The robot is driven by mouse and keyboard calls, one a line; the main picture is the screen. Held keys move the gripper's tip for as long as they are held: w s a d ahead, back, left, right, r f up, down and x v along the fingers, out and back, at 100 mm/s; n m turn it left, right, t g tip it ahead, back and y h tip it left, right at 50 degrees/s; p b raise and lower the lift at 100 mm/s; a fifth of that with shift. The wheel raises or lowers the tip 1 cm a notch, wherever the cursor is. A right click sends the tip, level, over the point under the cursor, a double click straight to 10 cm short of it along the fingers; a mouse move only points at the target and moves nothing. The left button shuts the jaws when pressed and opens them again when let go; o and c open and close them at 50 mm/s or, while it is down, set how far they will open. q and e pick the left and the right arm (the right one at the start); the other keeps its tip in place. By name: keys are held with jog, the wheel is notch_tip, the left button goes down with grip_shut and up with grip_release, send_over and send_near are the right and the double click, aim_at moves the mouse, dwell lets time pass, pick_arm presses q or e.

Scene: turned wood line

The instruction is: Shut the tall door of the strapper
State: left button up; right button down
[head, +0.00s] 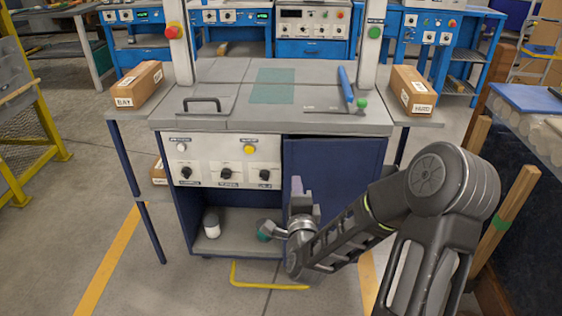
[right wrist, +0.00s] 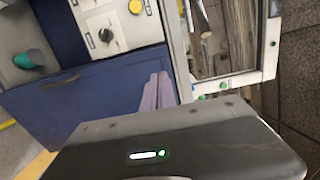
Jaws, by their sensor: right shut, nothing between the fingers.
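The strapper (head: 255,110) stands straight ahead, a grey-topped machine with a dark blue lower cabinet. Its tall door (head: 340,165) is the plain blue panel at the right of the front, beside the control panel. In the right wrist view the blue door (right wrist: 95,100) fills the left and middle, with a dark handle slot (right wrist: 60,82). I cannot tell how far the door stands from its frame. My right gripper (head: 297,186) is shut and empty, in front of the door's left part and hiding some of it. Its fingers (right wrist: 157,92) overlap the blue panel; contact is unclear. My left gripper is out of view.
An open lower compartment (head: 235,225) left of the door holds a white roll (head: 211,224) and a green-ended item (head: 263,230). The control panel (head: 225,160) is above it. Boxes (head: 139,84) (head: 413,90) flank the top. A table with rolls (head: 530,115) stands right.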

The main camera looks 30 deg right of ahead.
jog(key=shift+w, duration=0.1)
dwell(0.3)
jog(key=p, duration=0.1)
send_near(292, 147)
jog(key=x, duration=0.7)
jog(key=shift+f, duration=0.3)
jog(key=b+x, duration=0.2)
jog(key=x, duration=0.1)
jog(key=shift+w+f, duration=0.1)
jog(key=shift+f, duration=0.1)
jog(key=shift+d+r, duration=0.1)
jog(key=shift+r, duration=0.45)
